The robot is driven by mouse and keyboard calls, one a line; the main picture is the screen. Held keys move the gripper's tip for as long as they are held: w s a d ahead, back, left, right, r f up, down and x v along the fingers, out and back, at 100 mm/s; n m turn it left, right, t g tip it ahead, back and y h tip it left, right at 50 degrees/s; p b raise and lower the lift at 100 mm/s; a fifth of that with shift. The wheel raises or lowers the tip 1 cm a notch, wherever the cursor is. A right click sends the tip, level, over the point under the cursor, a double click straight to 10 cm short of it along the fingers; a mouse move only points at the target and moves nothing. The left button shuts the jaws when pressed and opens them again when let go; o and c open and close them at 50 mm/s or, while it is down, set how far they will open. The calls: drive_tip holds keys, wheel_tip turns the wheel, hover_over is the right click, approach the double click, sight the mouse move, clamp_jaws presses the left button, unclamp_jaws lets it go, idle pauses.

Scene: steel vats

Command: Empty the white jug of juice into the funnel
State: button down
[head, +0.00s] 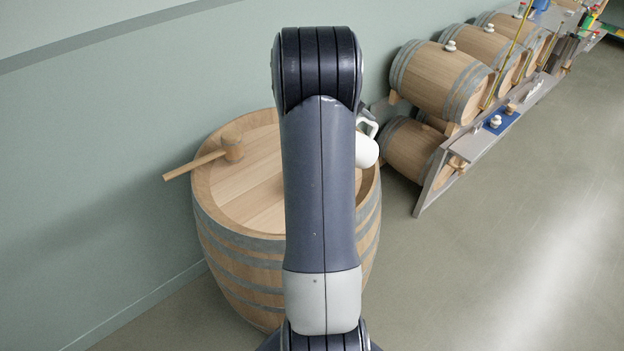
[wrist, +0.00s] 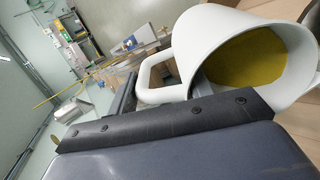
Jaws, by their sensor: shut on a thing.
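The white jug (head: 367,151) shows just right of my arm in the head view, over the right side of the big upright barrel. It looks tilted, with its handle (head: 371,126) on the upper side. In the wrist view the jug (wrist: 188,45) is large and close, its open mouth toward the camera, with yellow juice (wrist: 245,62) inside. My gripper (wrist: 190,92) is shut on the jug at its handle; the exact contact is partly hidden. My arm covers most of the gripper in the head view. I cannot see the funnel in either view; my arm hides part of the barrel top.
The upright barrel (head: 245,252) stands by the green wall, with a wooden mallet (head: 232,149) on its top. At the right, a rack (head: 428,192) holds several lying barrels and small items. The floor at the lower right is clear.

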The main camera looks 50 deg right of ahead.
drive_tip(key=shift+w+a+g+h+b, duration=0.2)
drive_tip(key=shift+a+h+b, duration=0.35)
drive_tip(key=shift+b, duration=0.55)
drive_tip(key=shift+w+a+g+h+b, duration=0.25)
drive_tip(key=shift+h+b, duration=0.4)
drive_tip(key=shift+b, duration=0.45)
idle(1.5)
drive_tip(key=shift+w+a+f+g+h+b, duration=0.1)
drive_tip(key=shift+a+g+h+b, duration=0.1)
drive_tip(key=shift+a+h+b, duration=0.4)
drive_tip(key=shift+w+a+g+h+b, duration=0.15)
drive_tip(key=shift+a+h+b, duration=0.15)
drive_tip(key=shift+b, duration=0.55)
idle(1.0)
